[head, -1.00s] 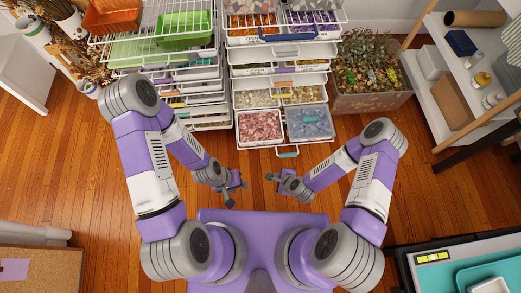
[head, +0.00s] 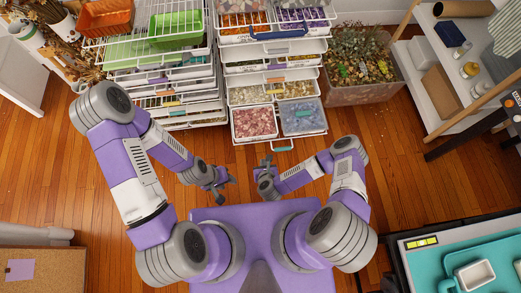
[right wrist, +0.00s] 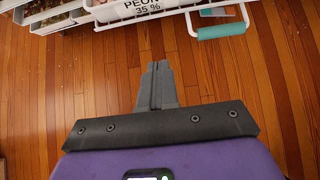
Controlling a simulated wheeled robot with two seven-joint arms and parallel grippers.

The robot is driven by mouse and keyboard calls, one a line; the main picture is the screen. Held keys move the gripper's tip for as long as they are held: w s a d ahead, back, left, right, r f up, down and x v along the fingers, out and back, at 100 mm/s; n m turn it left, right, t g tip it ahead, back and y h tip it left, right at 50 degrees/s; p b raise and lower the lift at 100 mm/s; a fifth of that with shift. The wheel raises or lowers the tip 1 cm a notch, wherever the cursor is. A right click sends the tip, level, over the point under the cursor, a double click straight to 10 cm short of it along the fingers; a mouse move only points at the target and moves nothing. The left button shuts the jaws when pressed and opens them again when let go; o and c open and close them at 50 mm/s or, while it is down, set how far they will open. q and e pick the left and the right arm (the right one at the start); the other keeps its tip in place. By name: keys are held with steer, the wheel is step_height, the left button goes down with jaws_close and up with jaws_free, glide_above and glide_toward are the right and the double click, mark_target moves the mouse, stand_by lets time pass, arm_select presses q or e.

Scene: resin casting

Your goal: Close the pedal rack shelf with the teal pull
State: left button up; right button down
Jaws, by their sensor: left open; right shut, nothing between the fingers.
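The teal pull (head: 282,149) is on the front edge of the lowest shelf (head: 254,140) of the right-hand rack, which stands out beyond the shelves above. That shelf holds a bin of pink pieces (head: 255,122) and a bin of blue pieces (head: 301,119). My right gripper (head: 266,163) is shut and empty, in front of the shelf, just left of the pull and apart from it. In the right wrist view the pull (right wrist: 222,31) lies ahead and right of the shut fingertips (right wrist: 157,66). My left gripper (head: 226,182) is open and empty, farther left over the floor.
A second wire rack (head: 186,90) with several shelves and a green bin (head: 177,30) stands to the left. A planter box (head: 362,75) is right of the rack. A workbench (head: 450,240) is at lower right. Wood floor in front is clear.

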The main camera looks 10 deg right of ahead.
steer(key=w+r+b+x, duration=0.2)
steer(key=b+x, duration=0.3)
steer(key=x, duration=0.7)
stand_by(0.3)
